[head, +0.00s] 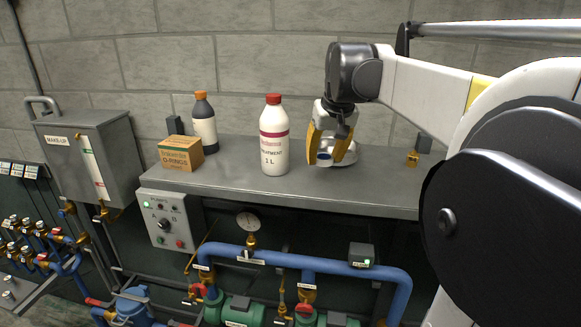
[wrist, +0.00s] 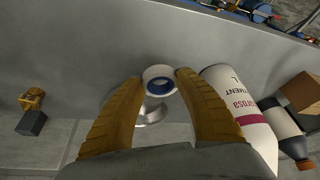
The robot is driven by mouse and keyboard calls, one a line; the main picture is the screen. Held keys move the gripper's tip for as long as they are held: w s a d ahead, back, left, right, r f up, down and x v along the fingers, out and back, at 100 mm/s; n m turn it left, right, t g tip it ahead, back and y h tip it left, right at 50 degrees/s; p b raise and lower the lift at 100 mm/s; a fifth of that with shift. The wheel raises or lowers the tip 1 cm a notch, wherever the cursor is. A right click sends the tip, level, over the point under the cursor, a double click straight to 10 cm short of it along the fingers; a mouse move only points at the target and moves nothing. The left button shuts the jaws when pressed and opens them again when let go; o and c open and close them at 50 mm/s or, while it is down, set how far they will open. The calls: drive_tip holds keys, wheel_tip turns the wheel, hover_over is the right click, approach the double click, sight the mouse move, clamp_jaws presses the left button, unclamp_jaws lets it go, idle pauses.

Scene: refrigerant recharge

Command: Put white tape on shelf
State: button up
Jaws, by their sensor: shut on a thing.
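The white tape (wrist: 159,73) is a small white roll with a blue core, held between the tips of my gripper's yellow fingers (wrist: 159,84) in the wrist view. In the head view my gripper (head: 327,161) points down at the grey shelf (head: 235,177), right of the white bottle. The tape (head: 323,157) shows there low between the fingers, partly hidden. It is at or just above the shelf top; I cannot tell whether it touches. A pale, shiny round object (head: 345,155) sits just behind the fingers and also shows beyond the tape in the wrist view (wrist: 152,113).
A white treatment bottle with a red cap (head: 273,140) stands close left of my gripper. A dark bottle with an orange cap (head: 204,125) and an O-rings box (head: 181,153) are farther left. A small brass part (head: 412,158) is at the right. The front strip is clear.

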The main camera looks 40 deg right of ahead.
sight(317, 181)
drive_tip(key=shift+w+a+f, duration=0.15)
drive_tip(key=shift+a+f, duration=0.35)
drive_tip(key=shift+a, duration=0.2)
drive_tip(key=shift+f+p, duration=0.55)
drive_tip(key=shift+f, duration=1.5)
drive_tip(key=shift+f, duration=0.15)
drive_tip(key=o, duration=0.8)
